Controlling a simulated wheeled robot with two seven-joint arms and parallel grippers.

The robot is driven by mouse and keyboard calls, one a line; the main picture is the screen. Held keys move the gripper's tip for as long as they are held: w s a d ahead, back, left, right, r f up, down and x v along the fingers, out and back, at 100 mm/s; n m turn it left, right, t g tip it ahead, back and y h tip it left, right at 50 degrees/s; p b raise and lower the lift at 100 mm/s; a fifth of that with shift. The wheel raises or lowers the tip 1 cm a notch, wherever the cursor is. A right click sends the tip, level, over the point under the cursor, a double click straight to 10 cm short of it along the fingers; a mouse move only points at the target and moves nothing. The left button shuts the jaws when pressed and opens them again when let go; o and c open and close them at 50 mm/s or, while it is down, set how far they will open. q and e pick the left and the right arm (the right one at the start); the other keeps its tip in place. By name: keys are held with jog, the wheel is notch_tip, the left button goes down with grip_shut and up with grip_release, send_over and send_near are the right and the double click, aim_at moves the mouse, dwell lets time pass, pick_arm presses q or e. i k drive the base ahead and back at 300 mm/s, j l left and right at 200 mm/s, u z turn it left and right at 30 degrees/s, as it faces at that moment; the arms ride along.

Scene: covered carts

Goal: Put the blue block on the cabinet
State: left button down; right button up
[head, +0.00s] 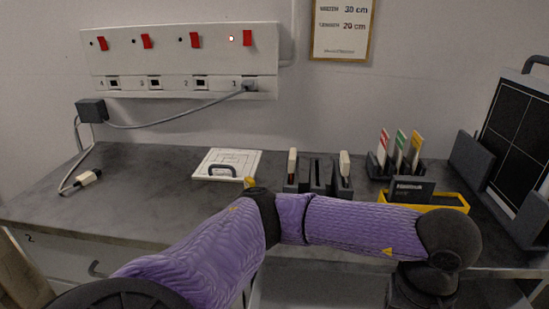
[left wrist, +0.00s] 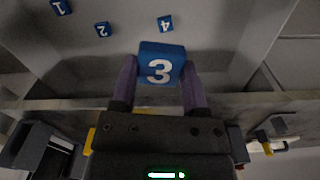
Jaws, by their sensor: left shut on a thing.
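A blue block with a white 3 (left wrist: 162,52) is between the two purple fingers of my left gripper (left wrist: 160,76) in the left wrist view. The fingers are shut on its sides. My right gripper is not in view.
On the top stand a white panel with a handle (head: 227,164), dark slotted holders (head: 317,176), a yellow tray (head: 450,200), a card rack (head: 380,172) and a dark screen (head: 518,135). A cable plug (head: 88,177) lies left. The top's left part is mostly clear.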

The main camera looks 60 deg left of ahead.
aim_at(145, 176)
jog(key=k+j+u, duration=0.1)
jog(key=j, duration=0.25)
jog(key=k+j+u, duration=0.2)
jog(key=k+j, duration=0.15)
jog(key=j, duration=0.35)
jog(key=k+j+u, duration=0.1)
jog(key=j, duration=0.25)
jog(key=k+j+u, duration=0.1)
jog(key=j, duration=0.25)
jog(key=i+j, duration=0.15)
jog(key=j, duration=0.15)
jog(key=i+j+u, duration=0.15)
jog(key=i+j, duration=0.05)
jog(key=j, duration=0.1)
